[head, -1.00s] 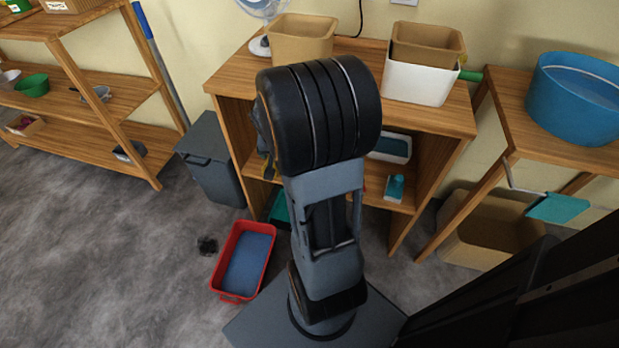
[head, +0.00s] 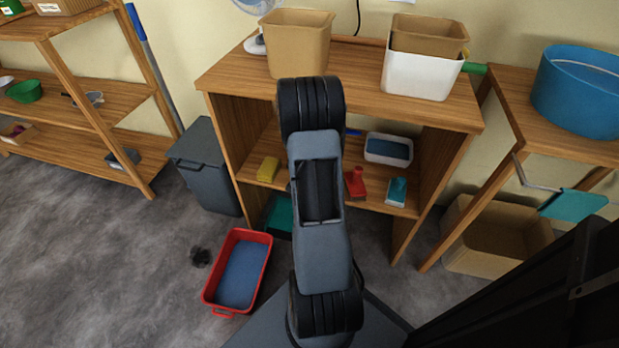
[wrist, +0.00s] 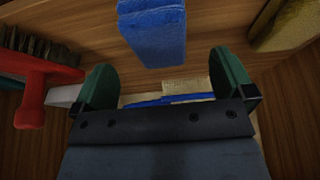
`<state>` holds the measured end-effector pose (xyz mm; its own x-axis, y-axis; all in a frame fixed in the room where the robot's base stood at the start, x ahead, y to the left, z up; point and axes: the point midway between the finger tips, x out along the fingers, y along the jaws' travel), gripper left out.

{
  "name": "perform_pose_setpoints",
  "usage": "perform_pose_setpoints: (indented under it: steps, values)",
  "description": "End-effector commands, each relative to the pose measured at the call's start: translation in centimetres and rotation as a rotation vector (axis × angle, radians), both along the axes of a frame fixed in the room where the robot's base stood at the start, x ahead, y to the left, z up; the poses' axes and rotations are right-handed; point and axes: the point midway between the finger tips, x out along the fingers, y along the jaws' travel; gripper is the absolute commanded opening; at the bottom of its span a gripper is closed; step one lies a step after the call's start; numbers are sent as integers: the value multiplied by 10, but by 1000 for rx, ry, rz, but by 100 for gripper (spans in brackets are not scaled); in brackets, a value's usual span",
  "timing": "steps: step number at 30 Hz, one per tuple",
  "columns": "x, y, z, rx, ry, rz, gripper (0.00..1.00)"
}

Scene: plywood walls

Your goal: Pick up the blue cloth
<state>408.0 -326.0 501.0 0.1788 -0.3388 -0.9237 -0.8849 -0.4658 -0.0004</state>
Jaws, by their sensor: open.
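The blue cloth (wrist: 152,35) shows at the top middle of the wrist view as a folded, thick blue block on the wooden shelf. My gripper (wrist: 165,82) is open, with its two green fingertips wide apart and nothing held between them. The cloth lies just beyond the fingertips, roughly in line with the gap between them. I cannot tell how large the gap to it is. In the head view my arm hides the gripper and the cloth.
A red brush (wrist: 35,90) lies left of the fingers and a yellow sponge (wrist: 288,25) lies at upper right in the wrist view.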

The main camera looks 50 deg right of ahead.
Motion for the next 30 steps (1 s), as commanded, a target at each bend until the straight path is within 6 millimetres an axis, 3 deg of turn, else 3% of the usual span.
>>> perform_pose_setpoints:
  steps: [12, 30]
  values:
    - [7, -18, -44, 0, 1, 0, 100]
    - [8, -20, -48, 1, 0, 0, 100]
